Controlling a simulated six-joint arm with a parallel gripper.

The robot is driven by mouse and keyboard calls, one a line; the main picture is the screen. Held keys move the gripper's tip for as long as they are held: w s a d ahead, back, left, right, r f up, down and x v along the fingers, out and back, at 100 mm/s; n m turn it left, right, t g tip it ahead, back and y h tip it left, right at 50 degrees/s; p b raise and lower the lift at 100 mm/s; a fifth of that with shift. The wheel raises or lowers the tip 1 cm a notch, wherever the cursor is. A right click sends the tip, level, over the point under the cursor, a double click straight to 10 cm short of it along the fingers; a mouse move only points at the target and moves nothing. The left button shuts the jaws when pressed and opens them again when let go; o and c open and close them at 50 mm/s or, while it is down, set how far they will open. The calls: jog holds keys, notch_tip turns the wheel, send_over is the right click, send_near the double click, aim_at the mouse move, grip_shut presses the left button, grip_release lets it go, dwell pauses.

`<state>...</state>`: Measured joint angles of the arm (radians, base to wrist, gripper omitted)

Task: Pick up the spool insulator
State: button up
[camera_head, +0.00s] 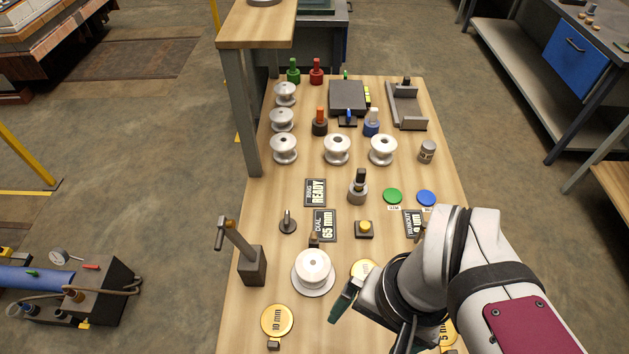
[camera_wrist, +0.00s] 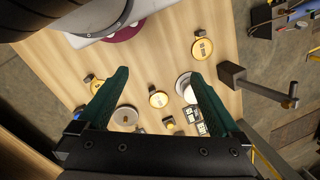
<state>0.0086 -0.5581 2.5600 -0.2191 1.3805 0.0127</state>
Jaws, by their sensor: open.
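A white spool insulator (camera_head: 313,265) stands upright on a round white plate (camera_head: 314,291) near the front of the table. More pale spools stand further back, including a left column (camera_head: 284,150), a middle one (camera_head: 337,149) and a right one (camera_head: 383,150). My gripper (camera_head: 337,312) is just right of the front spool, above the table, its far parts hidden by my arm. In the wrist view, my gripper (camera_wrist: 158,72) has its two green fingers wide apart with nothing between them. A white round object (camera_wrist: 184,88) is partly hidden behind the right finger there.
A lever post (camera_head: 252,264) stands left of the front spool. Gold discs (camera_head: 277,320) lie around it, one also in the wrist view (camera_wrist: 202,49). A raised shelf (camera_head: 256,25) overhangs the back left.

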jog(key=w+a+f+n+h, duration=0.1)
jog(key=w+a+n, duration=0.2)
jog(key=w+n, duration=0.75)
jog(key=n, duration=0.6)
send_over(313, 269)
jog(key=w, duration=0.2)
notch_tip(313, 269, down, 5)
jog(key=shift+h, duration=0.4)
jog(key=f, duration=1.5)
jog(key=shift+s, duration=0.3)
jog(key=c, duration=1.5)
